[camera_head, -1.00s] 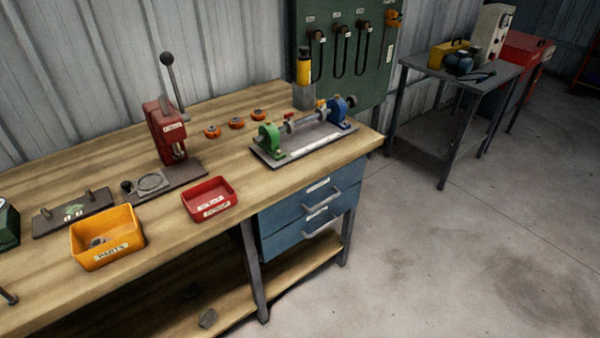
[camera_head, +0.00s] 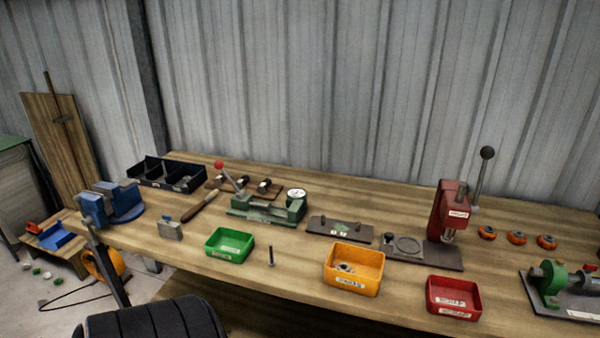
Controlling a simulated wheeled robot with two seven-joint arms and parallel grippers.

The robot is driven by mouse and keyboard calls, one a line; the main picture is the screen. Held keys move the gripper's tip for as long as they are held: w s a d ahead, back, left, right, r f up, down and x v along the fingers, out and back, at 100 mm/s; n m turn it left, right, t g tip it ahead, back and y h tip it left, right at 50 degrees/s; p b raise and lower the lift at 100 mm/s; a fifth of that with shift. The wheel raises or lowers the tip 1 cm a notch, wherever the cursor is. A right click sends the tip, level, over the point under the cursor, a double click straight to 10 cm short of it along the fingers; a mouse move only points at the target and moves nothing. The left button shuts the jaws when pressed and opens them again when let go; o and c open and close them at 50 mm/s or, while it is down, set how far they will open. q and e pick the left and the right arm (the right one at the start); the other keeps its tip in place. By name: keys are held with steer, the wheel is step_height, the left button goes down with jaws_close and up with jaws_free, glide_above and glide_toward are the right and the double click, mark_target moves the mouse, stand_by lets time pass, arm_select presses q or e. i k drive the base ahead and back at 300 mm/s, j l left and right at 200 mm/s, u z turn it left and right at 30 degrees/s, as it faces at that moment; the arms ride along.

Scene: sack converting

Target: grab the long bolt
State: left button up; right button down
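A long bolt (camera_head: 271,256) stands upright on the wooden workbench (camera_head: 300,276), near its front edge. It is thin and grey, between the green bin (camera_head: 230,244) on its left and the yellow bin (camera_head: 354,268) on its right, apart from both. Neither of my grippers shows in the head view.
A red bin (camera_head: 453,297) stands right of the yellow one. Behind are a green fixture (camera_head: 268,208), a dark plate with pegs (camera_head: 339,229) and a red lever press (camera_head: 450,212). A blue vise (camera_head: 110,203) is at the left end. A dark chair-like back (camera_head: 150,322) is in front.

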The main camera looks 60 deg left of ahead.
mark_target(271, 262)
steer(key=u, duration=1.95)
